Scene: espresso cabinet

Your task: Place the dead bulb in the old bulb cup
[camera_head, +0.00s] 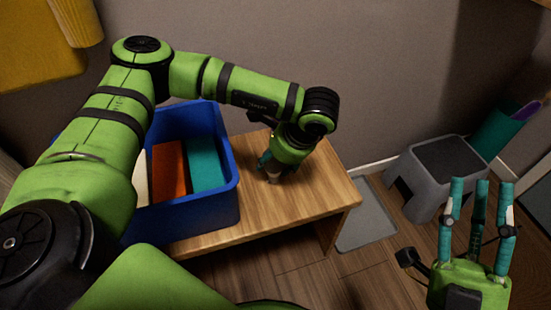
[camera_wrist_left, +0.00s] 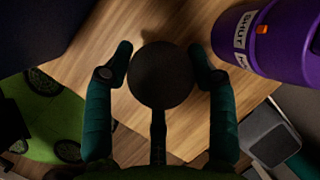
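My left gripper (camera_head: 270,168) points down at the wooden table, right of the blue crate. In the left wrist view its teal fingers (camera_wrist_left: 160,60) stand around a dark round thing (camera_wrist_left: 160,78). I cannot tell whether this is the dead bulb or the cup, nor whether the fingers press on it. In the head view a small brownish thing (camera_head: 274,177) shows at the fingertips, mostly hidden. My right gripper (camera_head: 480,185) is open and empty at the lower right, fingers up. I cannot identify the old bulb cup.
The blue crate (camera_head: 226,200) on the wooden table (camera_head: 315,195) holds white, orange and teal slabs. A purple container (camera_wrist_left: 275,35) labelled SHUT is close to my left gripper. A grey step stool (camera_head: 408,190) and a grey mat (camera_head: 368,222) are on the floor.

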